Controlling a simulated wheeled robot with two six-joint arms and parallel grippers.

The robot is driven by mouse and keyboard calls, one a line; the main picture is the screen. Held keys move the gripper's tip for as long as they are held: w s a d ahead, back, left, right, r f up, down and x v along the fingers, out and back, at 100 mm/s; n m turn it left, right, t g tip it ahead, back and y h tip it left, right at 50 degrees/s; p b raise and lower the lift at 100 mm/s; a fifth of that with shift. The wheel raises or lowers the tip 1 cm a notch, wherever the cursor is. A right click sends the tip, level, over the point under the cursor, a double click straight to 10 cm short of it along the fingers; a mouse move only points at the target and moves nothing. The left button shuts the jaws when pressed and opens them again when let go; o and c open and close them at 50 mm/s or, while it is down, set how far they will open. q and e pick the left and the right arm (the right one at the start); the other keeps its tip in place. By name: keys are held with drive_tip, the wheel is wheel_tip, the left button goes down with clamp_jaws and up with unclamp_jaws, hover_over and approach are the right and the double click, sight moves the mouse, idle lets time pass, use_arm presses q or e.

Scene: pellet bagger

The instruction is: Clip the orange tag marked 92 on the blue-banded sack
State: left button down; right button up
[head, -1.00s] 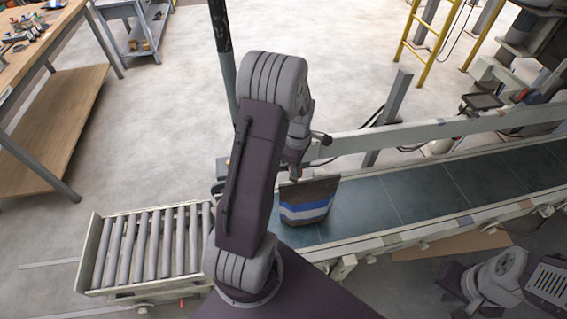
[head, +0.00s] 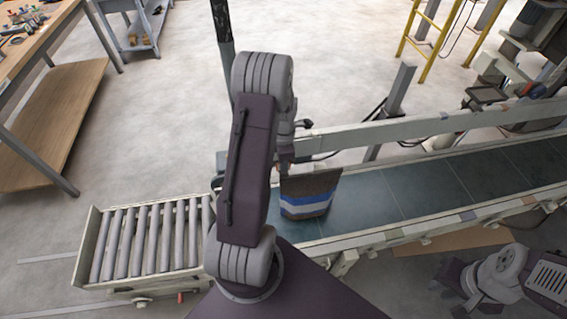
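The blue-banded sack (head: 309,202) stands on the dark conveyor belt near its left end. It has a brown upper part and a blue band edged with pale stripes. My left gripper (head: 284,166) is at the sack's upper left corner, mostly hidden behind my own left arm. Its fingers are too small and covered to tell whether they are open or shut, or whether they touch the sack. I cannot make out the orange tag marked 92. Part of my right arm shows at the lower right, and its gripper is not visible.
The conveyor belt (head: 420,190) runs off to the right between pale side rails (head: 400,133). A roller table (head: 150,243) adjoins its left end. A wooden workbench (head: 55,110) with small items on top stands at the upper left. A yellow ladder (head: 430,30) stands behind the conveyor.

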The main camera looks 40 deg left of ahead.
use_arm(q)
wheel_tip(320, 180, down, 2)
drive_tip(key=shift+f+b, duration=0.1)
drive_tip(key=shift+b, duration=0.5)
drive_tip(key=shift+f+b, duration=0.5)
drive_tip(key=shift+f, duration=0.65)
drive_tip(key=shift+s+d+f, duration=0.2)
drive_tip(key=shift+s+f, duration=0.1)
drive_tip(key=shift+f, duration=0.1)
drive_tip(key=c, duration=1.5)
unclamp_jaws()
drive_tip(key=shift+c, duration=0.2)
drive_tip(key=shift+r, duration=0.1)
wheel_tip(320, 180, up, 9)
drive_tip(key=shift+w+r+p, duration=0.15)
drive_tip(key=shift+r+p, duration=0.05)
drive_tip(key=shift+p, duration=0.3)
